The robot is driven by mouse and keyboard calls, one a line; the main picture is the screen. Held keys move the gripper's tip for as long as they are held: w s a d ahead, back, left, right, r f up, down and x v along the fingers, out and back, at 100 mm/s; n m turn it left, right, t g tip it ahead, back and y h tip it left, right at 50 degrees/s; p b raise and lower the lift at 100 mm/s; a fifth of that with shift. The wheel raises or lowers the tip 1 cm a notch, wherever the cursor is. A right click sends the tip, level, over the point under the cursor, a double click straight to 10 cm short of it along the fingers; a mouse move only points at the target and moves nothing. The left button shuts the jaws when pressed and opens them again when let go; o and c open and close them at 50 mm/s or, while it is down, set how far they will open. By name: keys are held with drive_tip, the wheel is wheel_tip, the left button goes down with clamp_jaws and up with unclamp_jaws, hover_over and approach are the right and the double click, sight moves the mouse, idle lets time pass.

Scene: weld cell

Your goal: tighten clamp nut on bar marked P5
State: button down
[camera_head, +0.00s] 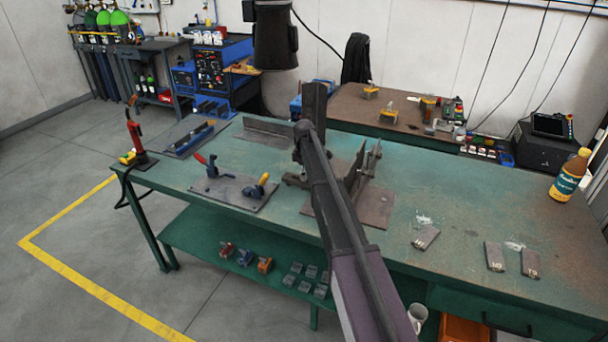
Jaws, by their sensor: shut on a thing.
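My arm reaches from the bottom middle over the green bench (455,205). My gripper (298,160) is a dark shape at its far end, mostly covered by my own arm. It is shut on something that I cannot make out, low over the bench. Just right of it, a steel fixture with upright plates (357,178) stands on a flat base plate (375,212). No P5 mark or clamp nut can be picked out. Two grey blocks at the right (495,256) (531,262) carry pale marks too small to read.
Left of my arm, a plate (233,194) bears red-handled and yellow-handled toggle clamps. A single grey block (425,238) lies right of the arm. A bottle (570,175) stands at the far right. A black hood (275,38) hangs above. The bench's middle right is mostly clear.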

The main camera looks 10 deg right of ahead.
drive_tip(key=m, duration=0.5)
drive_tip(key=shift+s+m, duration=0.1)
drive_tip(key=shift+m, duration=0.2)
drive_tip(key=m, duration=0.4)
drive_tip(key=shift+m, duration=0.3)
drive_tip(key=m, duration=0.9)
drive_tip(key=shift+m, duration=0.4)
drive_tip(key=m, duration=0.4)
drive_tip(key=shift+m, duration=0.3)
drive_tip(key=m, duration=0.3)
drive_tip(key=shift+a+m, duration=0.1)
drive_tip(key=shift+m, duration=0.2)
drive_tip(key=m, duration=0.4)
drive_tip(key=shift+m, duration=2.2)
